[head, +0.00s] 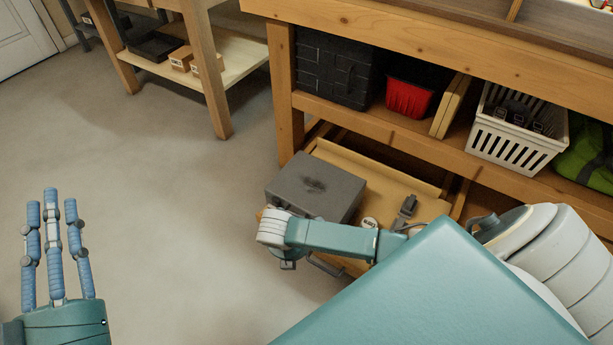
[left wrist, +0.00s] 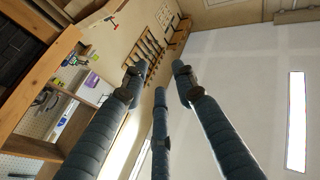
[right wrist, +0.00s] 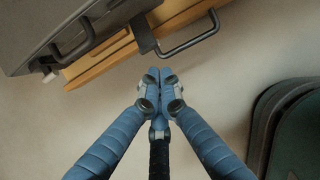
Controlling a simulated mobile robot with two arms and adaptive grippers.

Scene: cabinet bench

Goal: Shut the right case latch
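The grey case (head: 316,188) sits with its lid down on the pulled-out wooden drawer in the head view. In the right wrist view the case (right wrist: 30,25) fills the top left, with its dark handle (right wrist: 73,42). A dark latch (right wrist: 145,36) hangs out over the drawer front, right of the handle; it appears swung open. My right gripper (right wrist: 160,74) has its fingertips together, empty, just below this latch and apart from it. In the head view my right arm hides that hand. My left gripper (head: 50,205) is open and empty over the floor, far left of the case.
The drawer (head: 400,205) also holds small items right of the case. Its metal pull (right wrist: 190,36) lies right of the latch. The bench shelf above carries a black case (head: 335,68), a red bin (head: 409,95) and a white basket (head: 515,135). Floor at left is clear.

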